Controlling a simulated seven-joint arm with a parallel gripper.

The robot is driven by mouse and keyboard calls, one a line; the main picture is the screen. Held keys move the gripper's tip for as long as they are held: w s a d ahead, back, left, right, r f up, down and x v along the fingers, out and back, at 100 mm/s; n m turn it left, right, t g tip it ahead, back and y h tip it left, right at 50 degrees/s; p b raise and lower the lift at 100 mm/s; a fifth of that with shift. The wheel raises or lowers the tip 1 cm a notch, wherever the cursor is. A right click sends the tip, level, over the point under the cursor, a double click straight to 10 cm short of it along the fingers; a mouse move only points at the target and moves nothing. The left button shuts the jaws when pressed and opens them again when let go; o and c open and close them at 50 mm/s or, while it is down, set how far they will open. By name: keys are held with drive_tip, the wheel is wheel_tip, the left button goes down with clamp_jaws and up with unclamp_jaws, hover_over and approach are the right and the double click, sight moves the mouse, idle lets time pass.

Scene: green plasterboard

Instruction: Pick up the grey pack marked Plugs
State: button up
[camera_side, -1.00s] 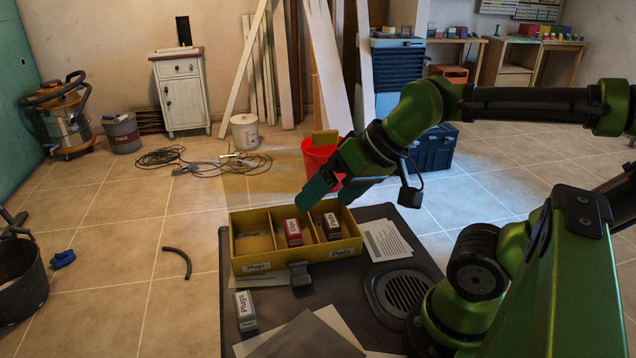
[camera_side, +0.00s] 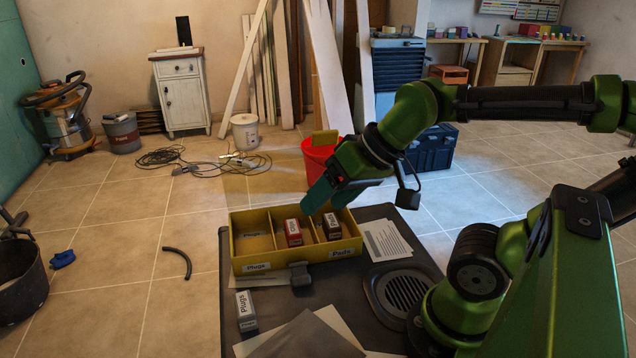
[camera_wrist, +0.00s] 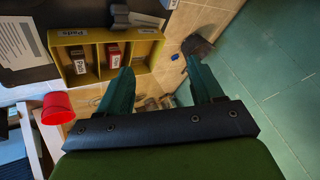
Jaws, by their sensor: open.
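The grey pack marked Plugs (camera_side: 246,310) stands on the dark tabletop at its front left, outside the box; I cannot make it out in the wrist view. The yellow box (camera_side: 290,261) behind it has three compartments. The left one, labelled Plugs, looks empty; the middle holds a red pack (camera_side: 293,233); the right, labelled Pads, holds a dark pack (camera_side: 332,227). My gripper (camera_side: 322,203) is above the back right of the box, apart from the grey pack. In the wrist view its two green fingers (camera_wrist: 162,85) are spread with nothing between them.
A small dark block (camera_side: 300,276) stands just in front of the box. Papers (camera_side: 385,241) and a round grille (camera_side: 402,289) are to the right. A grey sheet (camera_side: 308,338) lies right of the grey pack. A red bucket (camera_side: 318,158) stands behind the table.

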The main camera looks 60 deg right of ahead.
drive_tip(key=w+a+f+n+g, duration=0.2)
drive_tip(key=n+g+h, duration=0.2)
drive_tip(key=n+g, duration=0.3)
drive_tip(key=n, duration=2.5)
hover_over(243, 303)
wheel_tip(243, 303, down, 5)
drive_tip(key=f, duration=1)
drive_tip(key=shift+s+d+f, duration=0.25)
drive_tip(key=shift+d+f, duration=0.05)
drive_tip(key=shift+d, duration=0.05)
drive_tip(key=shift+w+a+f, duration=0.1)
drive_tip(key=shift+a+f, duration=0.1)
drive_tip(key=shift+f, duration=1.15)
drive_tip(key=shift+w+a+f, duration=0.1)
drive_tip(key=shift+a+f, duration=0.05)
drive_tip(key=shift+f, duration=1.15)
drive_tip(key=c, duration=1.1)
drive_tip(key=shift+r, duration=0.1)
